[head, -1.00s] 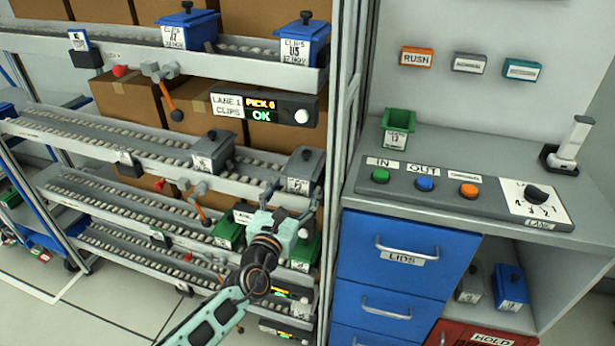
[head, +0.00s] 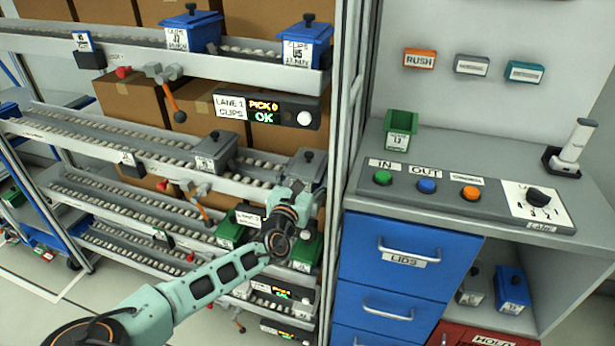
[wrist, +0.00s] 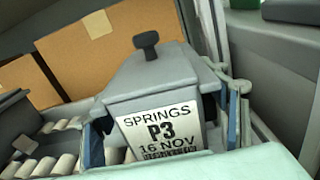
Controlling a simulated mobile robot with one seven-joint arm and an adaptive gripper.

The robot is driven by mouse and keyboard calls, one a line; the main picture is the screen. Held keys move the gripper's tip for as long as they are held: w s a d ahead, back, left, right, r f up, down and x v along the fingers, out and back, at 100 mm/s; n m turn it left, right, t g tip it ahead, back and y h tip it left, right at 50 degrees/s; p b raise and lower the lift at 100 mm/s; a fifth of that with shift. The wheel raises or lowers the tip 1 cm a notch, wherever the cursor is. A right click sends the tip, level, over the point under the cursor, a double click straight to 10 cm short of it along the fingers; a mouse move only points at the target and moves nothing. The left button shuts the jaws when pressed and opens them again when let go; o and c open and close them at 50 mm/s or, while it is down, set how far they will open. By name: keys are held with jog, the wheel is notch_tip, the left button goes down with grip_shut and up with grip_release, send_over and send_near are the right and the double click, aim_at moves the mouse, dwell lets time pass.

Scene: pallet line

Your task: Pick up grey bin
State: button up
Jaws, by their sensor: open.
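A lidded grey bin (head: 307,164) with a black knob stands at the right end of the middle rack lane. In the wrist view the grey bin (wrist: 150,80) is close and upright, its label reading SPRINGS P3 16 NOV. My gripper (head: 292,192) is at the front of this bin and hides its lower part in the head view. In the wrist view my gripper (wrist: 165,130) is open, one finger on each side of the bin. I cannot tell whether the fingers touch it. Another grey bin (head: 215,148) stands further left on the same lane.
Blue bins (head: 305,45) stand on the lane above and green bins (head: 306,250) on the lane below. A rack post (head: 341,120) rises just right of the grey bin. A counter (head: 460,150) with a button panel stands to the right. A lane display (head: 265,108) hangs above.

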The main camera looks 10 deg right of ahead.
jog(key=shift+w, duration=0.1)
jog(key=shift+c, duration=0.2)
jog(key=shift+r, duration=0.1)
jog(key=c, duration=1.8)
jog(key=shift+r, duration=0.1)
